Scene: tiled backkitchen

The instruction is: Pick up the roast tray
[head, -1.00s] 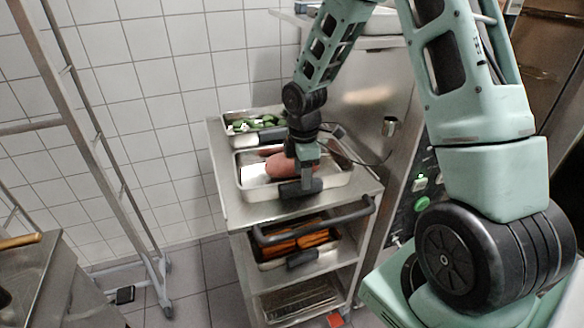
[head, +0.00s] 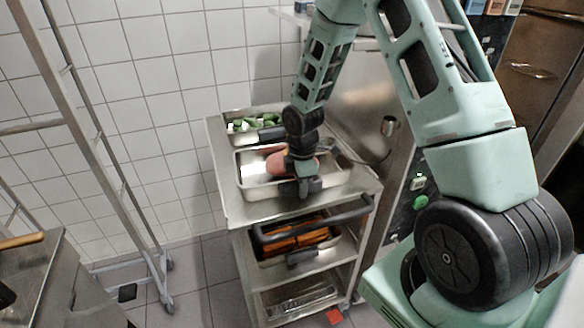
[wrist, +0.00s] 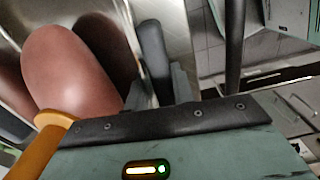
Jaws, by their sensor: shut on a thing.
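The roast tray (head: 251,190) is a shallow metal tray with a pinkish-brown roast (head: 276,164) in it. It is on the top of the metal trolley. My gripper (head: 308,187) is at the tray's front edge, shut on the tray's dark handle. In the wrist view the roast (wrist: 70,72) fills the left part, and the dark handle (wrist: 154,58) shows beside the jaw. The head view does not show clearly whether the tray touches the trolley top.
A tray of green vegetables (head: 250,127) stands behind on the trolley (head: 232,215). A tray of orange food (head: 300,240) sits on the shelf below. A metal rack (head: 100,150) stands at left.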

